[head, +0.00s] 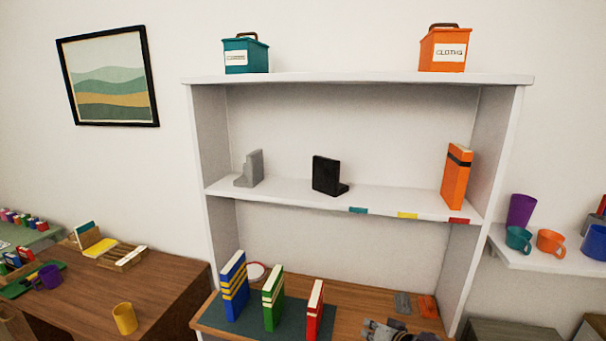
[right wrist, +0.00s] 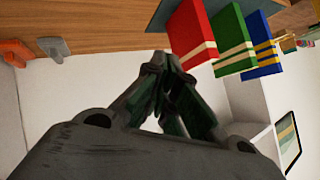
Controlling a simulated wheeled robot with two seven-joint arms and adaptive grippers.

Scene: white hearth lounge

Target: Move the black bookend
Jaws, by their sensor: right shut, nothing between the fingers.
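The black bookend (head: 325,175) stands upright on the middle shelf (head: 290,194), near its centre. A grey bookend (head: 250,169) stands to its left on the same shelf, and an orange book (head: 456,178) with a dark band stands at the right end. My right gripper (head: 378,328) is low at the bottom edge of the head view, below and to the right of the black bookend and well apart from it. In the right wrist view my right gripper (right wrist: 165,62) has its fingertips together, with nothing between them. My left gripper is not in view.
Blue (head: 234,286), green (head: 272,298) and red (head: 314,311) books stand on a dark mat on the lower wooden surface. Teal, yellow and red tabs mark the middle shelf's front edge. Teal (head: 246,54) and orange (head: 444,49) bins stand on top. The shelf between black bookend and orange book is clear.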

